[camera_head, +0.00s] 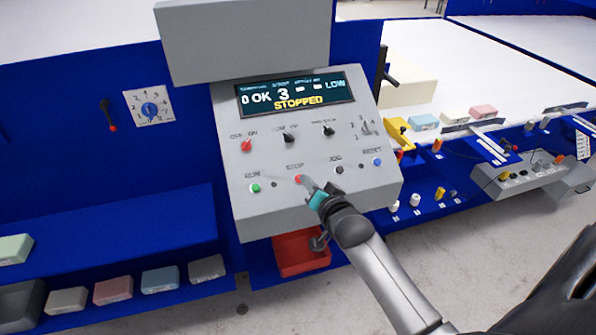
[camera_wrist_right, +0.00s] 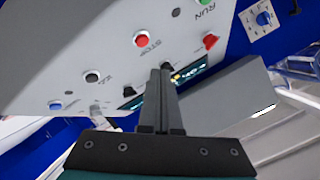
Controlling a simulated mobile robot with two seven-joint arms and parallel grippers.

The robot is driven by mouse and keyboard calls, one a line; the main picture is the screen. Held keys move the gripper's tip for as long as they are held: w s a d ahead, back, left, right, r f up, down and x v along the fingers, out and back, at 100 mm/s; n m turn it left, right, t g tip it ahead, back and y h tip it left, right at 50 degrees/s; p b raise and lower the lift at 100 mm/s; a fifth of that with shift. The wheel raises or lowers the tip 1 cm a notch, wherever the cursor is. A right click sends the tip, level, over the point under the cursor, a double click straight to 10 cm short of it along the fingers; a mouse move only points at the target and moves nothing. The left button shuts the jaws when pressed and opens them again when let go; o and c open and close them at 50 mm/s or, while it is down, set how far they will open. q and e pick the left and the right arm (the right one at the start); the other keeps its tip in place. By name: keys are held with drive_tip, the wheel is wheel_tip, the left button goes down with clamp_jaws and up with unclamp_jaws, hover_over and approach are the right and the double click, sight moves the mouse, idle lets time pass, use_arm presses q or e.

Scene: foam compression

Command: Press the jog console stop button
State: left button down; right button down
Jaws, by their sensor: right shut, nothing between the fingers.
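The grey jog console (camera_head: 240,200) has a dark display (camera_head: 295,94) reading "STOPPED" in yellow. Its red stop button (camera_head: 298,179) is in the lower row, between the green run button (camera_head: 255,188) and the black jog button (camera_head: 339,170). My right gripper (camera_head: 306,184) is shut and empty, its fingertips close to the stop button at its lower right. In the wrist view the stop button (camera_wrist_right: 141,40) shows whole, just beyond the shut fingertips (camera_wrist_right: 160,74). My left gripper is not in view.
A red selector knob (camera_head: 246,145) and black knobs sit above the button row. A blue reset button (camera_head: 377,161) is at the right. A red bin (camera_head: 300,255) is below the console. Coloured blocks line the blue shelf (camera_head: 120,230) at left.

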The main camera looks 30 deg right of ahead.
drive_tip(key=shift+m+t, duration=0.3)
drive_tip(key=r, duration=0.4)
drive_tip(key=shift+w+d+r+p, duration=0.1)
drive_tip(key=shift+w+r+p, duration=0.1)
drive_tip(key=shift+p, duration=0.1)
drive_tip(key=shift+f, duration=0.1)
drive_tip(key=w+f+b, duration=0.1)
drive_tip(key=f+b, duration=0.1)
drive_tip(key=w+f+b, duration=0.1)
drive_tip(key=f+b, duration=0.1)
drive_tip(key=w+f+b, duration=0.1)
drive_tip(key=f+b, duration=0.1)
drive_tip(key=shift+w+d+f+b, duration=0.15)
drive_tip(key=shift+w+d+b, duration=0.1)
drive_tip(key=shift+d+b, duration=0.15)
drive_tip(key=shift+w+d+f+b, duration=0.15)
drive_tip(key=shift+w+f+b, duration=0.35)
drive_tip(key=shift+f+b, duration=0.1)
idle(1.0)
drive_tip(key=shift+w+f, duration=0.2)
drive_tip(key=shift+f, duration=0.2)
